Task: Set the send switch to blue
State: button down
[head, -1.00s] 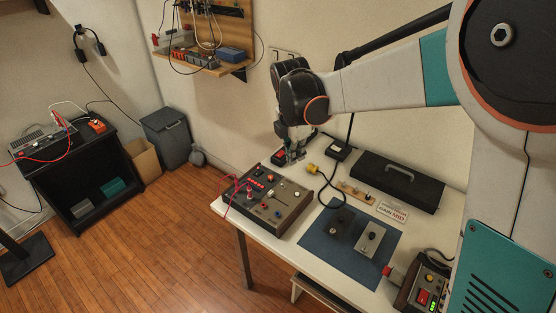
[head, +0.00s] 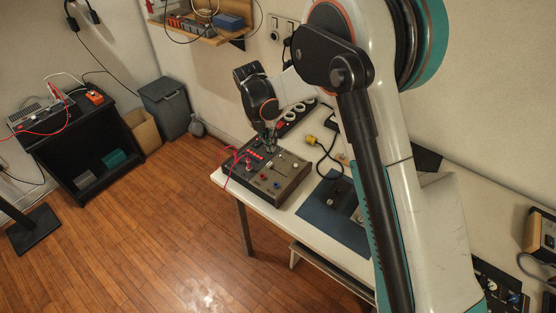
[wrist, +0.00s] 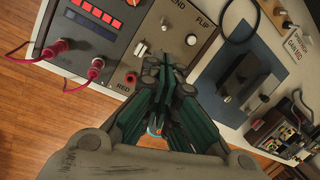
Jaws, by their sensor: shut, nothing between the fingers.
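The control box (head: 290,187) stands on the left end of the white bench, and its grey panel (wrist: 160,12) fills the upper middle of the wrist view. A partly cropped SEND label (wrist: 176,4) shows there, with a RED label (wrist: 126,86) lower down next to a small red part (wrist: 130,78). In the head view a red part (head: 263,176) and a blue part (head: 277,184) sit on the panel's front. My gripper (head: 271,151) is shut and empty, low over the panel. Its fingers (wrist: 163,62) hide part of the send area, so the switch's setting cannot be told.
A FLIP knob (wrist: 191,40) is close to my fingers. Red plugs (wrist: 97,64) with cables stand on the panel's left. A blue mat (head: 330,212) with dark devices lies to the right. A power strip (head: 295,118) is behind.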

aim_at(280, 166)
jog(key=b+x, duration=0.3)
jog(key=x, duration=0.7)
jog(key=shift+a+r, duration=0.1)
dwell(0.5)
